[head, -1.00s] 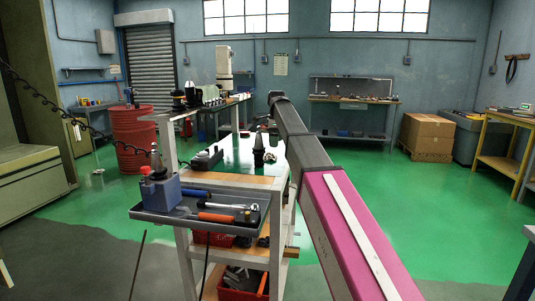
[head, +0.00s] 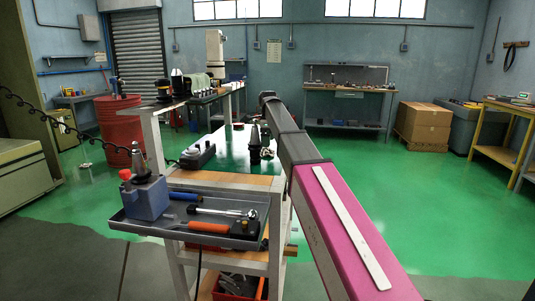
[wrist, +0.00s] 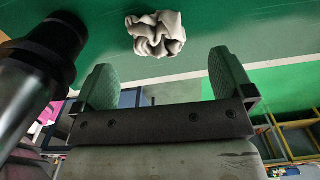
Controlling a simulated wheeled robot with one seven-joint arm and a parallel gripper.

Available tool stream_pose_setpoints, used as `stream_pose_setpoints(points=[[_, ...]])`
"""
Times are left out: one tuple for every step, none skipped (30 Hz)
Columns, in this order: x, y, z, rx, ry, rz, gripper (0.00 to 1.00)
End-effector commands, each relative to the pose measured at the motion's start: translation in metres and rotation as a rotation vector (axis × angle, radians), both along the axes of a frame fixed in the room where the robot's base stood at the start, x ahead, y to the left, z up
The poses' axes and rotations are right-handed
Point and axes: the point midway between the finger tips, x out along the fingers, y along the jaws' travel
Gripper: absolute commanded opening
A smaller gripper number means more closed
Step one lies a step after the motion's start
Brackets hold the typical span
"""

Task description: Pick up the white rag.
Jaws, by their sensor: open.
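The white rag (wrist: 157,34) lies crumpled on the green cart top (wrist: 225,28) in the wrist view. My gripper (wrist: 165,78) is open and empty, with one finger on each side of the picture. The rag shows beyond the fingertips, roughly centred between them, and nothing is between the fingers. In the head view my arm covers much of the cart's right side. A small pale patch beside the black tool holder (head: 254,146) may be the rag, but it is too small to tell.
A dark cylindrical tool holder (wrist: 38,75) stands close to the left finger in the wrist view. In the head view a grey control box (head: 198,155) sits on the cart. A tray of tools (head: 150,222) juts out at its front. Green floor is free at right.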

Motion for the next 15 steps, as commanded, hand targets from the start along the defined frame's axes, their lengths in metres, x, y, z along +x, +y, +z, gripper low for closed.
stream_pose_setpoints(points=[[0.0,0.0,-0.003,0.0,0.0,0.0,0.99],[-0.001,0.0,-0.004,0.0,0.0,0.0,0.99],[-0.001,0.001,-0.006,0.0,0.001,0.0,0.99],[-0.001,0.001,-0.009,0.0,0.001,0.0,0.99],[-0.002,0.001,-0.012,0.0,0.001,0.0,0.99],[-0.003,0.001,-0.017,0.0,0.001,0.0,0.99],[-0.003,0.002,-0.021,0.0,0.001,0.0,0.99],[-0.004,0.002,-0.026,0.0,0.001,0.0,0.99],[-0.004,0.003,-0.032,-0.001,0.001,0.0,0.99],[-0.004,0.003,-0.036,-0.001,0.001,0.0,0.99],[-0.004,0.003,-0.04,-0.001,0.001,0.0,0.99],[-0.004,0.003,-0.045,0.0,0.001,0.0,0.99],[-0.004,0.003,-0.048,0.0,0.001,0.0,0.99],[-0.003,0.003,-0.05,0.0,0.0,0.0,0.99],[-0.003,0.003,-0.052,0.0,0.0,0.0,0.99]])
